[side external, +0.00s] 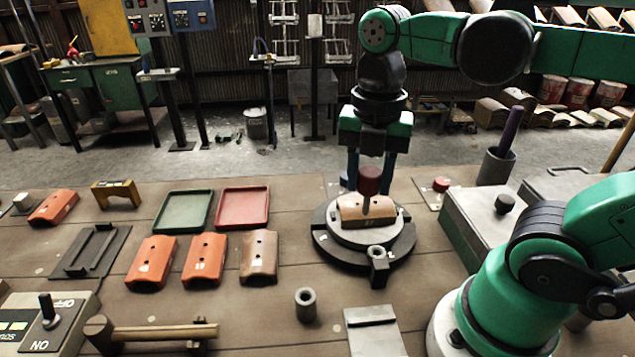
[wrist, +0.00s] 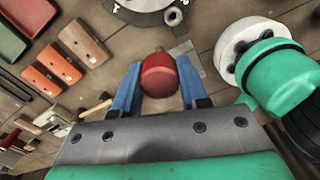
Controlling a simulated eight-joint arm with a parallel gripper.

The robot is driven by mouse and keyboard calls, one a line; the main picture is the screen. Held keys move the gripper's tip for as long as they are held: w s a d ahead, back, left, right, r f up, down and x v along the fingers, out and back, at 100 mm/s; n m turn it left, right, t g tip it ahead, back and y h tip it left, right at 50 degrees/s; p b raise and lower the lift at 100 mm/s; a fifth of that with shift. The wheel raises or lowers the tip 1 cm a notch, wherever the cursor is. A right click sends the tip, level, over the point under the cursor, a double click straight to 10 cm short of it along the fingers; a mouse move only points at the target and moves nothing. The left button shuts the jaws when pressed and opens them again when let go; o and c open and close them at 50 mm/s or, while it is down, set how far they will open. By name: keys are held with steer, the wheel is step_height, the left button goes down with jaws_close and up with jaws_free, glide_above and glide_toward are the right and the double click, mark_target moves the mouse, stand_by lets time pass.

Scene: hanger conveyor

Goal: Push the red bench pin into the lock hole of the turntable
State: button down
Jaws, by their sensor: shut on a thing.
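The red bench pin has a round red head (side external: 369,180), with a grey shaft below it in the side view. My gripper (side external: 370,172) points down with its blue fingers shut on the head, which also shows between the fingers in the wrist view (wrist: 160,74). The pin is in front of or above a tan tile on the round turntable (side external: 325,240); I cannot tell its exact height. The lock hole (side external: 377,252) is a grey ring at the turntable's near edge. It appears beyond the pin head in the wrist view (wrist: 173,16). The shaft tip is unclear.
Orange tiles (side external: 206,258), a green tray (side external: 182,210) and a red tray (side external: 243,206) lie left of the turntable. A grey cylinder (side external: 306,304) and a metal plate (side external: 374,335) are in front. A grey box (side external: 490,222) stands to the right.

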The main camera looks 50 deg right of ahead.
mark_target(379, 240)
step_height(379, 240, down, 7)
steer(key=s+d+m, duration=0.1)
steer(key=d, duration=0.1)
steer(key=shift+s+d, duration=0.15)
steer(key=shift+s, duration=0.15)
steer(key=shift+f, duration=2.6)
stand_by(1.1)
steer(key=c, duration=0.7)
jaws_free()
steer(key=o, duration=0.6)
steer(key=shift+c, duration=0.2)
steer(key=shift+r, duration=3)
